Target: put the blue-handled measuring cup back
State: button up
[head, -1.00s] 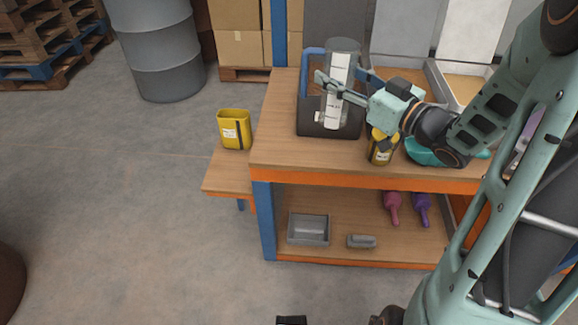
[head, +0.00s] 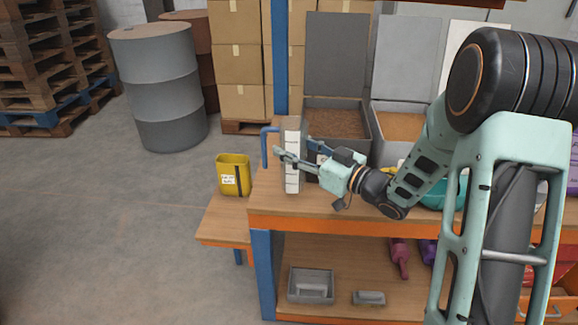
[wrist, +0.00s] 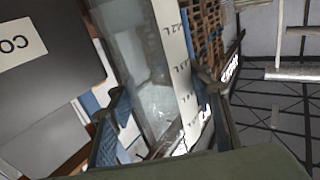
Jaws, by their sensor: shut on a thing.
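The blue-handled measuring cup (head: 292,163) is a tall, clear-grey vessel with a white scale strip. Its blue handle (head: 265,148) points to the left in the head view. My gripper (head: 292,153) is shut on the cup's body, with a finger on each side, and holds it roughly upright near the bench's left end. I cannot tell whether its base touches the bench. In the wrist view the clear wall and numbered strip of the cup (wrist: 152,75) run between the fingers of my gripper (wrist: 165,112); its handle is not clear there.
The wooden bench (head: 340,207) has an orange front edge. A dark container (head: 313,165) stands just right of the cup, partly hidden. A yellow tub (head: 233,175) sits on the lower side shelf. Lidded ingredient bins (head: 337,120) line the back. Open floor lies left.

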jog(key=shift+w+a+f, duration=0.25)
jog(key=shift+a+f, duration=0.05)
jog(key=shift+f, duration=0.15)
jog(key=shift+w+a+f+b, duration=0.1)
jog(key=shift+f+b, duration=0.35)
jog(key=shift+f, duration=0.5)
jog(key=shift+w+a+f+b, duration=0.1)
jog(key=shift+f+b, duration=0.3)
jog(key=shift+f, duration=0.5)
jog(key=shift+f, duration=0.25)
jog(key=o, duration=1.2)
jog(key=shift+r, duration=0.1)
jog(key=shift+r, duration=0.25)
jog(key=p+v, duration=0.1)
jog(key=v, duration=1.1)
jog(key=shift+f+p, duration=0.1)
jog(key=shift+p, duration=0.25)
